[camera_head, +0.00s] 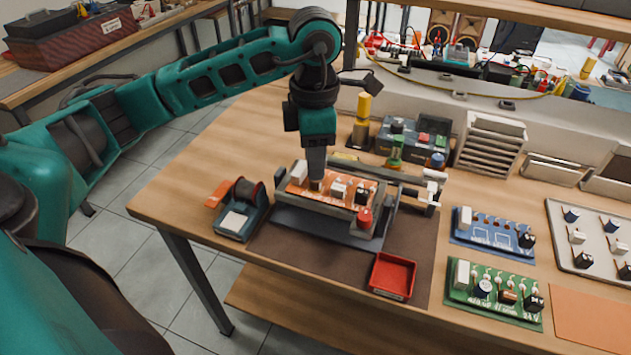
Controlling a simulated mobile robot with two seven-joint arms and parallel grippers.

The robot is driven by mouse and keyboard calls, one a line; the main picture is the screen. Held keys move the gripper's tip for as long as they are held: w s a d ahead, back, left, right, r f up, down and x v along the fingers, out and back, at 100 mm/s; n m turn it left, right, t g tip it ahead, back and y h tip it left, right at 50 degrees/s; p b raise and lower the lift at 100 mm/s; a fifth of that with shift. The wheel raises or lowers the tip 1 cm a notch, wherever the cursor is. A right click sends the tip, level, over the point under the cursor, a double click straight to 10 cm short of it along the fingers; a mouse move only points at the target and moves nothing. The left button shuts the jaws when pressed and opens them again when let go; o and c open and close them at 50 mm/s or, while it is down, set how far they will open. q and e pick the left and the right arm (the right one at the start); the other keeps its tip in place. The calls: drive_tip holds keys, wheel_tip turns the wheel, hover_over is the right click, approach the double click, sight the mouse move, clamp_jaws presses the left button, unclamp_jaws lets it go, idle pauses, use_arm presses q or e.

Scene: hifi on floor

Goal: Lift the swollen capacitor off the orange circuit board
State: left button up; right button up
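The orange circuit board (348,192) is held in a grey board holder on the dark mat. My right gripper is not in view.
A red tray (393,276) stands at the front of the mat (330,265). A blue board (492,235) and a green board (494,294) lie to the right, beside a pale parts tray (559,248).

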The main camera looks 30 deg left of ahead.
use_arm(q)
wheel_tip(320, 180, down, 4)
drive_tip(key=shift+r, duration=0.15)
clamp_jaws()
drive_tip(key=shift+r, duration=0.15)
wheel_tip(320, 180, up, 25)
drive_tip(key=p, duration=0.3)
drive_tip(key=shift+p, duration=0.3)
idle(1.0)
